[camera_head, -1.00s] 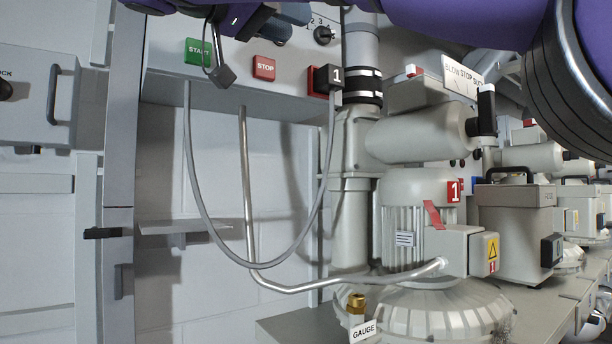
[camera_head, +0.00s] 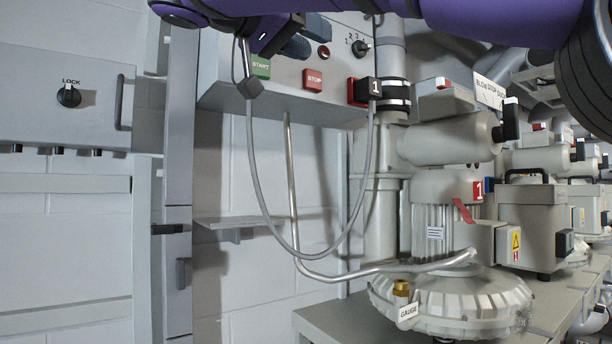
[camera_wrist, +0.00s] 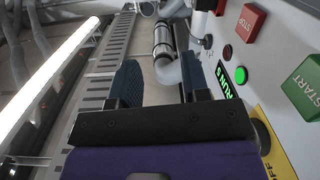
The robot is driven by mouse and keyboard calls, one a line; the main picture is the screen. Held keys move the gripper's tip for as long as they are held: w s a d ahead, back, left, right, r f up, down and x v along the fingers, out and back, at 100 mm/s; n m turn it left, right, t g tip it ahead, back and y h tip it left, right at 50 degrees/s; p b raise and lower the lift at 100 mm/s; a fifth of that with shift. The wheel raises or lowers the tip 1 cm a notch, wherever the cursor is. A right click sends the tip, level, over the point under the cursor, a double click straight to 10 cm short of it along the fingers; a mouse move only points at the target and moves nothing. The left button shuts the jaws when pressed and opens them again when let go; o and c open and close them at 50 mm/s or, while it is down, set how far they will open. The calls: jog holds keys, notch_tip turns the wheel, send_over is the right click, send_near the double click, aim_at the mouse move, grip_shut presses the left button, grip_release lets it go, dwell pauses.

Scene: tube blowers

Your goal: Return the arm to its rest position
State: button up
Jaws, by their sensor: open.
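My arm runs across the top of the head view as a purple link. My gripper (camera_head: 305,36) is in front of the upper part of the control panel (camera_head: 215,72). In the wrist view my gripper (camera_wrist: 161,82) has its two blue-grey fingers spread apart with nothing between them. The panel lies close along the right side of the wrist view, with a green START button (camera_wrist: 306,84), a red STOP button (camera_wrist: 250,22), a lit green lamp (camera_wrist: 240,75) and a lit RUN sign (camera_wrist: 226,80).
Blower 1 (camera_head: 437,215) stands on a bench at right, with more machines behind. A cabinet with a LOCK knob (camera_head: 69,96) stands at left. A small shelf (camera_head: 240,222) is below.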

jog(key=w+d+f+n+g+y, duration=0.1)
jog(key=w+d+f+n+y, duration=0.2)
jog(key=d, duration=0.4)
jog(key=w+d+f+n+g, duration=0.1)
jog(key=w+d+f+n, duration=0.15)
jog(key=d+f, duration=0.35)
jog(key=s+d+f+n+g+y, duration=0.1)
jog(key=d+f+n+y, duration=0.2)
jog(key=d+f, duration=0.55)
jog(key=s+d+f+y, duration=0.4)
jog(key=s+f, duration=0.6)
jog(key=f, duration=0.3)
jog(key=s+d+f+n+g+y, duration=0.1)
jog(key=s+d+f+y, duration=0.3)
jog(key=s+f, duration=0.6)
notch_tip(320, 180, down, 3)
jog(key=shift+s+d+f+g, duration=0.1)
jog(key=shift+s+d+g, duration=0.05)
jog(key=shift+d+g, duration=0.2)
